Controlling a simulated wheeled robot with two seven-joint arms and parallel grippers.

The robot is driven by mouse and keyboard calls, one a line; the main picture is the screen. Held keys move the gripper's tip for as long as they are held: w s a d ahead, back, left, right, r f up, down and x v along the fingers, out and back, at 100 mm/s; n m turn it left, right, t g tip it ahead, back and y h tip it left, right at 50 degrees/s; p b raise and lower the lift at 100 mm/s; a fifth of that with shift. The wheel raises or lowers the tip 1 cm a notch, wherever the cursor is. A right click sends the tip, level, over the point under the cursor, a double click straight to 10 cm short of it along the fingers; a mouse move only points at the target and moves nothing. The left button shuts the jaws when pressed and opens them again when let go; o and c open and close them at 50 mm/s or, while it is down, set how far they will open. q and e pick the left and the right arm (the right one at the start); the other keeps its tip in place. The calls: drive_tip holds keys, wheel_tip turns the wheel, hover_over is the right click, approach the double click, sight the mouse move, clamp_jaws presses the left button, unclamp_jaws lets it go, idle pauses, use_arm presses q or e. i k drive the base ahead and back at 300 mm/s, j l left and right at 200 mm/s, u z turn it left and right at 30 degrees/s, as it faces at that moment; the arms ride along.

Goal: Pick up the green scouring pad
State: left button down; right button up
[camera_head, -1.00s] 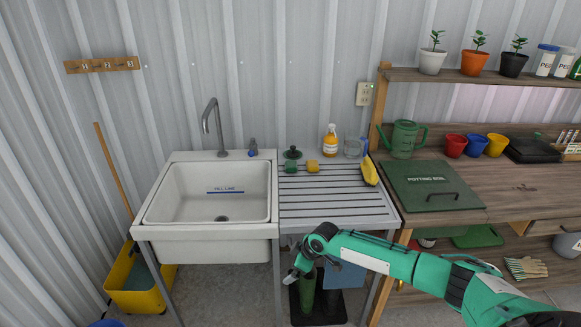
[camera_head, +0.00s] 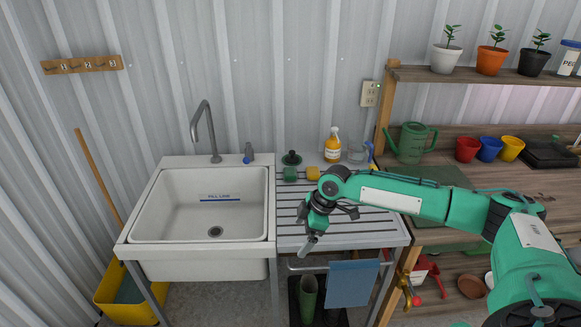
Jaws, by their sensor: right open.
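The green scouring pad (camera_head: 290,174) appears as a small green block on the back of the slatted metal drainboard (camera_head: 291,241), right of the sink. A yellow block (camera_head: 313,173) sits just to its right. My right gripper (camera_head: 308,238) is open and empty, pointing down over the front of the drainboard. It is in front of the pad and apart from it. My left gripper is not in view.
A dark green knobbed item (camera_head: 291,158), an orange bottle (camera_head: 333,145) and a clear glass (camera_head: 357,153) stand behind the blocks. The sink (camera_head: 200,205) is left. My right arm covers the drainboard's right side.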

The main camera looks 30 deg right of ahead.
sight(289, 173)
drive_tip(key=i+l, duration=1.15)
drive_tip(key=i, duration=0.2)
